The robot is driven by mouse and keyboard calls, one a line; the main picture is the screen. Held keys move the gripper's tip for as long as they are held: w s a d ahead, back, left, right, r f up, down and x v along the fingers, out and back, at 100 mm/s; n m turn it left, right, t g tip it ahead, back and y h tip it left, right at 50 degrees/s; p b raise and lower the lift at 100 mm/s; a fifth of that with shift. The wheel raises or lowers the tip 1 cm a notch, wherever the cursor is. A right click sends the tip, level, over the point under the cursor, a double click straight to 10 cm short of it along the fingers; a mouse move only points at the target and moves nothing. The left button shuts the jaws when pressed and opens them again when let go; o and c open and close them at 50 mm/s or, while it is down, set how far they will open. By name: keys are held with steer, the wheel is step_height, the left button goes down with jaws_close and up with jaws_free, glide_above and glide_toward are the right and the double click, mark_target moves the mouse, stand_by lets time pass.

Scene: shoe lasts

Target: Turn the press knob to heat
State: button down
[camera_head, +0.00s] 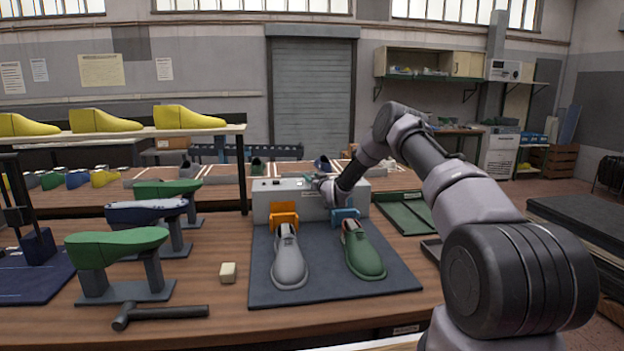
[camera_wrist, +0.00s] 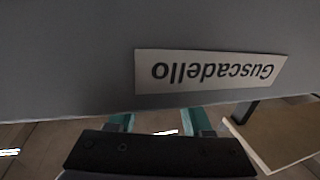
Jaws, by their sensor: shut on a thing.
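The press (camera_head: 262,205) is a light grey box at the back of the dark mat, with small controls on its top left. My gripper (camera_head: 326,190) is at the press's upper right, my arm reaching in from the right. In the wrist view, the teal fingers of my gripper (camera_wrist: 160,118) stand against the grey press surface (camera_wrist: 60,60), beside an upside-down label (camera_wrist: 210,70) reading "Guscadello". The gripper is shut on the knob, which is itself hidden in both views. Its setting cannot be read.
A grey shoe (camera_head: 289,258) and a green shoe (camera_head: 362,250) lie on the mat (camera_head: 330,288), below an orange holder (camera_head: 284,212) and a blue holder (camera_head: 345,214). A green tray (camera_head: 405,212) is right.

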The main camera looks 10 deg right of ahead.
steer(key=shift+m+t+h, duration=0.3)
steer(key=shift+m+h, duration=1.1)
steer(key=shift+h, duration=0.8)
steer(key=shift+c, duration=1.6)
jaws_free()
steer(key=shift+s, duration=0.1)
steer(key=s, duration=1)
steer(key=shift+s, duration=0.35)
